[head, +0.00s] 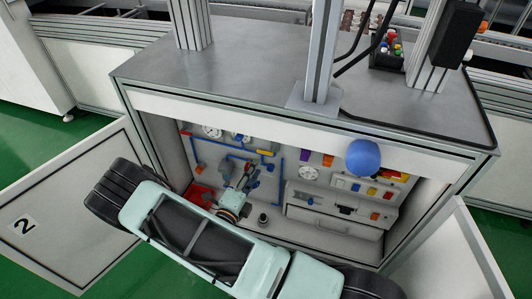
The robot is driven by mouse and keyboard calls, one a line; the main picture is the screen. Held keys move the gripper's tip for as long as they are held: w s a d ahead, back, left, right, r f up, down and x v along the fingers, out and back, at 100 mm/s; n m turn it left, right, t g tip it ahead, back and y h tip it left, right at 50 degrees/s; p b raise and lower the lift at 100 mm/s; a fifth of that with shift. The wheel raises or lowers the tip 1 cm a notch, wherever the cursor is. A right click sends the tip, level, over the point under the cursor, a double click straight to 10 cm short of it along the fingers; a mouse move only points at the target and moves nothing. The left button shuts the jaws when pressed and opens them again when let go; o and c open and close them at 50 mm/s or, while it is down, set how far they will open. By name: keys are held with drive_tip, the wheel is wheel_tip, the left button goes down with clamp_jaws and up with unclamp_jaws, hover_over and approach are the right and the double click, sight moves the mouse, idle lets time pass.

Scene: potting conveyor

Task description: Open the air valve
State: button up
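An open cabinet under the grey worktop holds a back panel (275,207) with blue air lines (282,170), gauges and small coloured fittings. I cannot tell for sure which fitting is the air valve; several small red, orange and yellow parts sit along the lines. My gripper (246,172) is inside the cabinet, in front of the left half of the panel among the blue lines. It is small and dark, and it covers part of the panel behind it. I cannot tell whether its fingers are apart or whether they touch a fitting.
Cabinet doors stand open at left (75,215) and right (450,262). A red tray (200,195) lies inside at left. A white drawer unit (325,218) is at right. A round blue object (363,157) shows before the top edge. A post (322,50) stands on the worktop (250,68).

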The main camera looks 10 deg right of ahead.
sight(260, 153)
drive_tip(key=shift+n+t+y, duration=0.4)
drive_tip(key=shift+n+y, duration=0.3)
drive_tip(key=x, duration=0.3)
drive_tip(key=f+b+x, duration=0.1)
drive_tip(key=x, duration=0.3)
drive_tip(key=a+f+b+x, duration=0.1)
drive_tip(key=x, duration=0.2)
drive_tip(key=shift+w, duration=0.65)
drive_tip(key=shift+c, duration=0.6)
clamp_jaws()
